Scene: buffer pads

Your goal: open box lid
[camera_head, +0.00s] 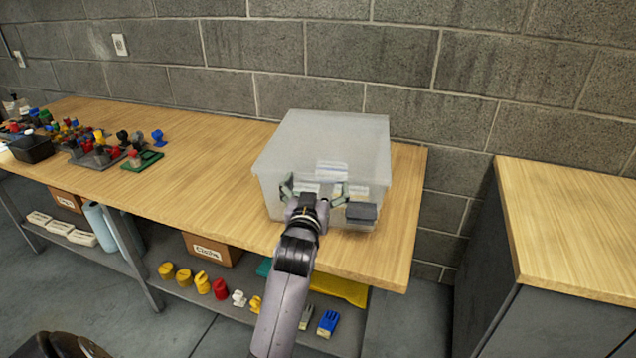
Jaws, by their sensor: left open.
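A translucent plastic box (334,140) stands near the right end of the wooden bench. Its lid (330,128) lies flat on top and looks closed. Pale labelled packets show through the front wall. My left gripper (315,188) is at the front of the box, below the lid's front edge, with its fingers spread apart. I cannot tell whether the fingers touch the box wall. My right gripper is not in view.
The wooden bench (215,170) is clear left of the box. Several coloured parts (85,140) sit at its far left. A lower shelf holds a cardboard box (212,249) and yellow pieces (184,277). A separate wood-topped cabinet (570,230) stands at right, past a gap. A block wall is behind.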

